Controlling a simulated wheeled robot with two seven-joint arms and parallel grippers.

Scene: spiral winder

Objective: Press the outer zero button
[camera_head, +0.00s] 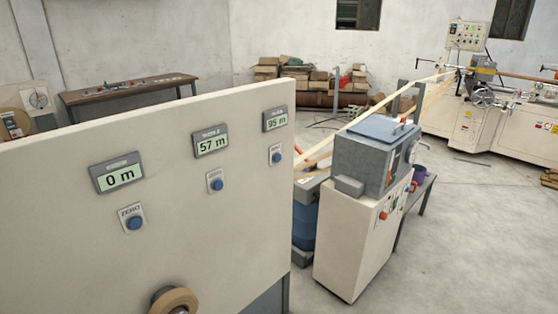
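A cream machine panel (60,230) fills the left front of the view. It bears three grey displays, each with a blue zero button below it. The left display (119,173) reads 0 m, with its blue button (134,223) under a ZERO label. The middle display (211,141) reads 57 m, with its button (217,185) below. The right display (275,119) reads 95 m, with its button (276,157) below. The small headings on the displays are too small to read surely, so I cannot tell which is the outer one. Neither of my grippers is in view.
A tan roll (174,301) sticks out low on the panel. Right of the panel stands a cream and grey machine (350,240) with tan strips running back to a larger machine (500,125). A workbench (130,90) stands behind the panel. Open floor lies at the right front.

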